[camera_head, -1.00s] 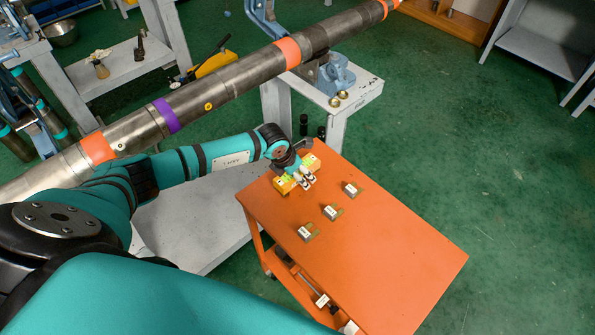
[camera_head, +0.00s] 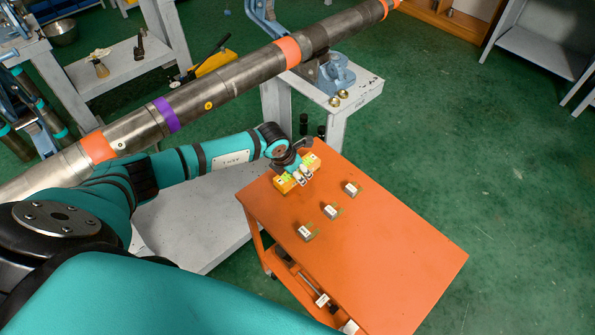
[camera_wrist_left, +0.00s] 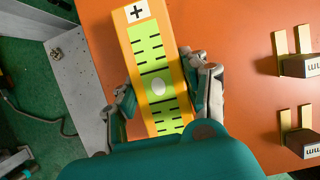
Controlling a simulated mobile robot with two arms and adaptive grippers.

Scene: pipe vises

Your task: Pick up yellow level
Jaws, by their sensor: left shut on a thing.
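The yellow level (camera_head: 286,183) is at the far left corner of the orange cart top. In the left wrist view the level (camera_wrist_left: 152,50) shows a yellow body with a green scaled face, a white round spot and a cross label at its upper end. My left gripper (camera_head: 300,176) is over the level's middle. In the left wrist view my left gripper (camera_wrist_left: 160,90) has one finger on each side of the level and is shut on it. The level's lower end is hidden by my wrist. I cannot tell whether the level touches the cart. My right gripper is not in view.
Several small labelled blocks with brass prongs, such as this one (camera_head: 332,212), stand on the orange cart (camera_head: 390,260). The cart's right part is clear. A long steel pipe (camera_head: 230,88) crosses above, behind my left arm. A grey bench (camera_head: 205,225) adjoins the cart's left side.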

